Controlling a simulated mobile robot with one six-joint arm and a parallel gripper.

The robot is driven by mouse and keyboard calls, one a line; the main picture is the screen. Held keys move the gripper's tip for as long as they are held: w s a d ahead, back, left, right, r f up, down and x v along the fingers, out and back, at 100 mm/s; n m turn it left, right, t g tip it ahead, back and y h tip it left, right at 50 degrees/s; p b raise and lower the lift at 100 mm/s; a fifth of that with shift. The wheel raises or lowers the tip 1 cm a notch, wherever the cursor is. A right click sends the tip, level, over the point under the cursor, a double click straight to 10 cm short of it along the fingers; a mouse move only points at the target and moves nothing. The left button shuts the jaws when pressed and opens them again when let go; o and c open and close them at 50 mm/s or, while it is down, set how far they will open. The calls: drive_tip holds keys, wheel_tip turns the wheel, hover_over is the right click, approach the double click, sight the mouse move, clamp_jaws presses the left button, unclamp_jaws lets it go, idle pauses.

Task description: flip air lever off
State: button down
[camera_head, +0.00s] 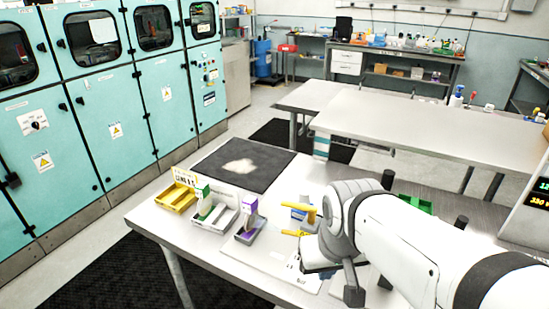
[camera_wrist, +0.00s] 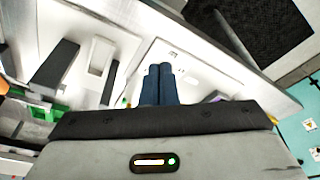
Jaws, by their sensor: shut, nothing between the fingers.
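My gripper (camera_wrist: 159,70) is shut and empty in the wrist view, its two dark blue fingers side by side over a white panel (camera_wrist: 187,60). I cannot tell which part is the air lever. In the head view the arm reaches over a white board (camera_head: 268,262) on the metal table. Yellow parts (camera_head: 299,206) show beside the wrist there; the fingertips are not clear, and the wrist hides what lies behind it.
Left of the arm on the table stand a yellow tray (camera_head: 176,196), a grey tray (camera_head: 229,219) with a green-topped piece (camera_head: 204,202), and a purple-marked holder (camera_head: 249,226). A black mat (camera_head: 205,172) lies behind them. A green bin (camera_head: 415,203) is behind the arm.

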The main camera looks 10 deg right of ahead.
drive_tip(key=shift+s, duration=0.1)
wheel_tip(320, 180, up, 11)
drive_tip(key=m+h+p, duration=0.2)
drive_tip(key=m+p, duration=0.3)
hover_over(299, 206)
drive_tip(key=w, duration=0.3)
wheel_tip(299, 206, down, 9)
drive_tip(key=p, duration=0.2)
drive_tip(key=shift+s+a+r+p, duration=0.15)
drive_tip(key=shift+s+a+p, duration=0.05)
drive_tip(key=shift+s+p, duration=0.15)
drive_tip(key=shift+s, duration=0.1)
